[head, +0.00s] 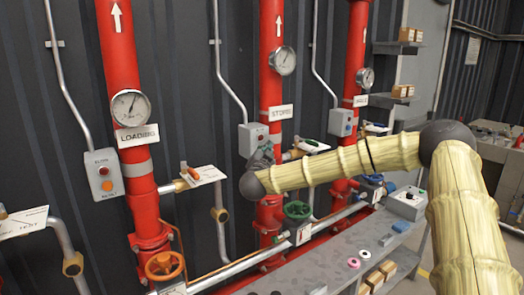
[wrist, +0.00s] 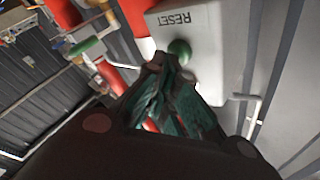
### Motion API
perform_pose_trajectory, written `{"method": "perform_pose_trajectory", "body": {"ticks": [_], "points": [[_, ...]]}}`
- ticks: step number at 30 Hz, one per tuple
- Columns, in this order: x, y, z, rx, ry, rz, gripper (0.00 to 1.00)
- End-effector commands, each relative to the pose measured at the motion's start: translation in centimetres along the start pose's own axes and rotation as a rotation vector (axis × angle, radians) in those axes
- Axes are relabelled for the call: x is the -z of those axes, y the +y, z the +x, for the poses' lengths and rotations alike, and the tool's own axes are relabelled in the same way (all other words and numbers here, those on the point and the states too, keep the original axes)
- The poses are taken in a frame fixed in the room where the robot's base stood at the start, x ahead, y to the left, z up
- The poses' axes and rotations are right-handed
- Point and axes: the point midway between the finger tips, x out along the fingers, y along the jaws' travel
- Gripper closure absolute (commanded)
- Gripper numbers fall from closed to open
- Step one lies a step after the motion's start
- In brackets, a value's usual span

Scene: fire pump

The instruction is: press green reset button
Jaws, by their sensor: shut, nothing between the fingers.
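In the wrist view a pale grey box (wrist: 205,25) carries the word RESET, seen upside down, and a round green button (wrist: 180,50). My gripper (wrist: 160,62) is shut and empty, its fingertips right beside the green button; I cannot tell whether they touch it. In the head view my gripper (head: 264,152) is at the lower part of the middle grey control box (head: 247,141), on the STORE pipe. A small red button shows on that box. The green button is hidden there behind my gripper.
Red vertical pipes (head: 120,70) with gauges stand along the dark wall. Another control box (head: 103,175) with an orange button is at the left, and a blue-grey one (head: 342,122) at the right. A green valve wheel (head: 297,210) is below my arm. A grey shelf (head: 335,262) runs lower right.

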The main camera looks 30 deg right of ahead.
Motion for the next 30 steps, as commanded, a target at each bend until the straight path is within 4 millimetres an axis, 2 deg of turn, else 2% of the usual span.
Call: {"method": "perform_pose_trajectory", "body": {"ticks": [9, 20, 30], "points": [[0.7, 0.7, -0.9, 0.0, 0.0, 0.0, 1.0], [0.8, 0.8, -1.1, 0.0, 0.0, 0.0, 1.0], [2.1, 1.9, -2.7, 0.0, 0.0, 0.0, 1.0]]}}
